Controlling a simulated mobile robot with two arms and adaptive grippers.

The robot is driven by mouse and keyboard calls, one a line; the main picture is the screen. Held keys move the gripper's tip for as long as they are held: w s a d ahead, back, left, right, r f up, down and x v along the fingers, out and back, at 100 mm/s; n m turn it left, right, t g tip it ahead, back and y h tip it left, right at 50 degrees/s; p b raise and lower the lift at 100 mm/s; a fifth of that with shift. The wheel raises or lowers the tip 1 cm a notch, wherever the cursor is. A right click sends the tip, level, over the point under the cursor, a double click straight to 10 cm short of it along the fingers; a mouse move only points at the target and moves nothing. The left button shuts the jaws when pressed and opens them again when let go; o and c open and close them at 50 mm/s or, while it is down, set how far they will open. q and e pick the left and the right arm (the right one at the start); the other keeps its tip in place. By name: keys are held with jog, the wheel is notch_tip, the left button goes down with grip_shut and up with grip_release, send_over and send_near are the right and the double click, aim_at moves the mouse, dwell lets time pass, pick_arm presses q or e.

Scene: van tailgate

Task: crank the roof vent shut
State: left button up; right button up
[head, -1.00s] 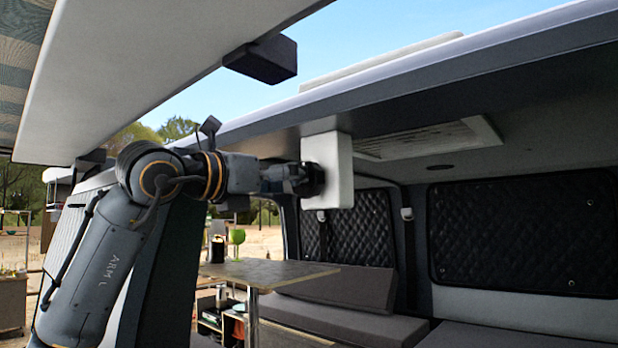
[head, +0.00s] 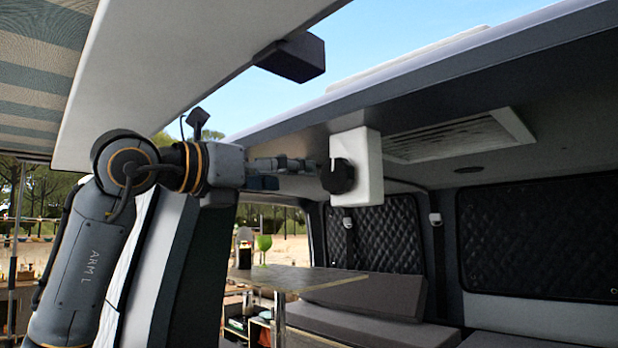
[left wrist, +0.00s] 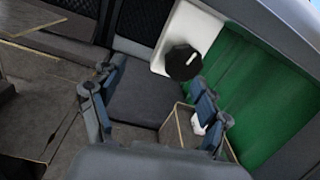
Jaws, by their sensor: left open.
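The black knob (head: 338,177) sits on the left face of a white box (head: 370,168) hanging under the van roof's edge. In the left wrist view, the knob (left wrist: 183,62) carries a small white mark and the white box (left wrist: 190,32) is behind it. My left gripper (head: 308,165) is open and empty, just left of the knob with a small gap. In the left wrist view, its fingers (left wrist: 145,92) are spread apart, with the knob beyond them to the upper right. The slatted roof vent (head: 455,138) is in the ceiling right of the box. My right gripper is not visible.
The raised tailgate (head: 190,60) with a dark block (head: 292,58) hangs above my left arm. A table (head: 290,277) and grey cushions (head: 370,325) are below. A pale strip (head: 405,58) lies on the roof outside. A green surface (left wrist: 250,100) shows in the left wrist view.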

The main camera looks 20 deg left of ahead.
pick_arm(q)
jog(key=b+v, duration=0.1)
jog(key=v, duration=0.8)
jog(key=shift+s+a+b, duration=0.2)
jog(key=shift+a+b, duration=0.05)
jog(key=shift+b, duration=0.05)
dwell(0.5)
jog(key=v, duration=1.2)
